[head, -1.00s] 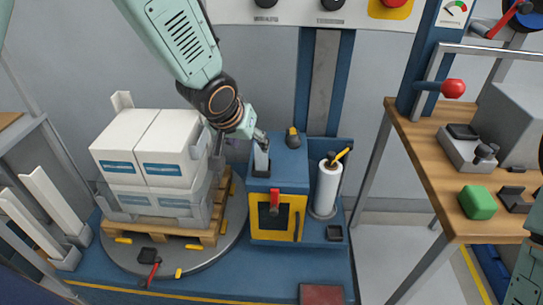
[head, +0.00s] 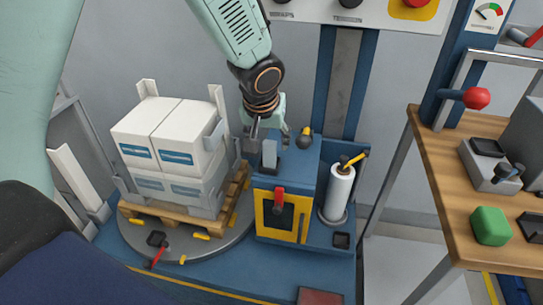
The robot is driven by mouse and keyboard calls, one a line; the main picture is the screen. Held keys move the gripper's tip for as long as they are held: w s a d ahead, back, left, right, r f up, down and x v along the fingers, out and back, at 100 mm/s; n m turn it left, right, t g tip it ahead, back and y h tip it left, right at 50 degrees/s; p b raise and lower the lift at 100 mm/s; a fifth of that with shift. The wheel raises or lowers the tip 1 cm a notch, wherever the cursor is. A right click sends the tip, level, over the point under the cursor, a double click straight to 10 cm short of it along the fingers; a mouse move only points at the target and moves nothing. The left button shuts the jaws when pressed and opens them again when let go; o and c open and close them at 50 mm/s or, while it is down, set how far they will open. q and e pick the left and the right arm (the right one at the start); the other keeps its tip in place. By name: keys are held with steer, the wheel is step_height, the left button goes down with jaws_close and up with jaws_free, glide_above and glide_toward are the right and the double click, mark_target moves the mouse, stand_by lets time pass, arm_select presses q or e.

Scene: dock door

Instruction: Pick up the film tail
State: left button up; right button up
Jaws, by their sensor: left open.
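A pale grey upright flap, which looks like the film tail (head: 269,153), stands in a dark holder on top of the blue cabinet (head: 300,160). My left gripper (head: 268,138) points down from above, its open fingers just over the top of the flap. I cannot tell whether a finger touches it. White cartons (head: 165,135) are stacked on a wooden pallet (head: 180,212) on the round turntable, left of the gripper. My right gripper is out of view.
A white film roll (head: 340,188) stands right of the cabinet. A black-and-yellow knob (head: 304,138) sits on the cabinet top, close to the gripper. Grey corner posts (head: 217,105) rise by the cartons. A wooden bench (head: 450,190) stands at right.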

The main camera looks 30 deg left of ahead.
mark_target(270, 148)
arm_select(q)
steer(key=b+x, duration=0.2)
steer(key=x, duration=0.2)
steer(key=shift+f, duration=0.4)
steer(key=shift+w+f, duration=0.1)
steer(key=shift+f, duration=0.25)
steer(key=shift+w+a+f, duration=0.2)
steer(key=shift+a+f, duration=0.05)
steer(key=shift+f, duration=0.1)
steer(key=shift+d+r, duration=0.15)
steer(key=shift+d, duration=0.05)
steer(key=shift+c, duration=0.8)
steer(key=shift+a, duration=0.15)
steer(key=c, duration=0.9)
steer(key=shift+r, duration=0.1)
